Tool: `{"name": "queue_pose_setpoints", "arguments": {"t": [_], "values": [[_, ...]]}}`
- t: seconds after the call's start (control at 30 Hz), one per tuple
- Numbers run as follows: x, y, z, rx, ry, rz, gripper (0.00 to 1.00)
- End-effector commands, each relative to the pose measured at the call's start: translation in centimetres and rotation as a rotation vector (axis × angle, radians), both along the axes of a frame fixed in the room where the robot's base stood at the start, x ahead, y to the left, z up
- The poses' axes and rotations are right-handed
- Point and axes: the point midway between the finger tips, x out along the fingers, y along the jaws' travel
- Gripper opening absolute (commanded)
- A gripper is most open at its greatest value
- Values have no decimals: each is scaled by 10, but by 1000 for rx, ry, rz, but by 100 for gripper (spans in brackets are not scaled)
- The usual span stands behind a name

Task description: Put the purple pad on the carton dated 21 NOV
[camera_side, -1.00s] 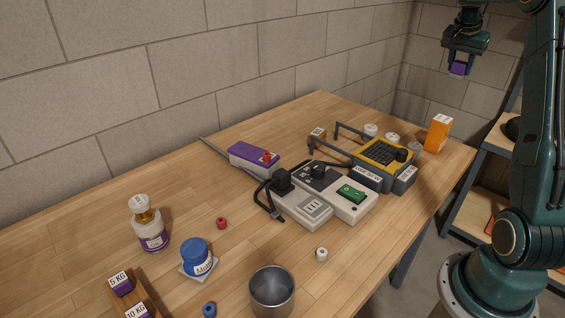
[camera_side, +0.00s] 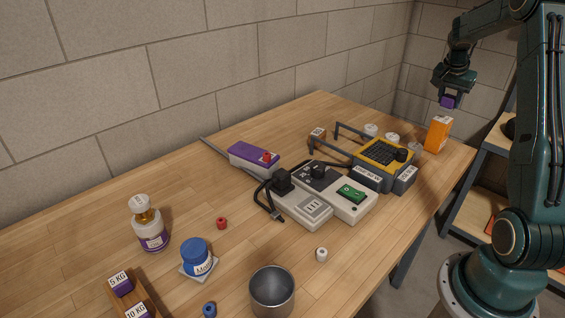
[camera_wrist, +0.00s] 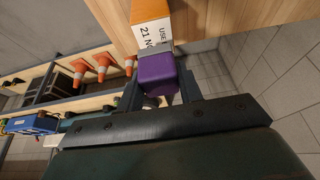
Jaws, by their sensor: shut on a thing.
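My gripper (camera_side: 449,97) is shut on a small purple pad (camera_side: 447,102). It holds the pad in the air above the table's far right end. In the wrist view the purple pad (camera_wrist: 158,74) sits between the fingers, and the orange carton (camera_wrist: 150,12) shows just beyond it. The carton's white label reads "USE" and "21 N", the rest hidden by the pad. In the side view the orange carton (camera_side: 437,136) stands upright near the table's right edge, below the pad and a little to its left. The pad and carton are apart.
Several white round pieces (camera_side: 392,138) and a yellow-and-grey device (camera_side: 383,156) stand left of the carton. The table's right edge (camera_side: 458,168) is close to the carton. Orange cones (camera_wrist: 103,63) are on a shelf in the wrist view.

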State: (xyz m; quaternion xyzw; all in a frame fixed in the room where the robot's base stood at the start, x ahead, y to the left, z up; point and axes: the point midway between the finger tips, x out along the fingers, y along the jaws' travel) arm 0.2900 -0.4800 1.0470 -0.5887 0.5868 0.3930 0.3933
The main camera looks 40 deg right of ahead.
Motion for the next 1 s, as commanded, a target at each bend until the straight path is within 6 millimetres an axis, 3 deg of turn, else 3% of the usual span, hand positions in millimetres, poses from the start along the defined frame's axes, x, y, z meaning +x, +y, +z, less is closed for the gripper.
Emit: {"name": "queue_pose_setpoints", "arguments": {"t": [0.23, 0.73, 0.77, 0.83, 1.0], "values": [[-1, 0, -27, 1, 2, -1, 14], [0, 0, -32, 0, 1, 0, 14], [0, 0, -32, 0, 0, 0, 42], [0, 0, -32, 0, 0, 0, 55], [0, 0, -32, 0, 1, 0, 58]]}}
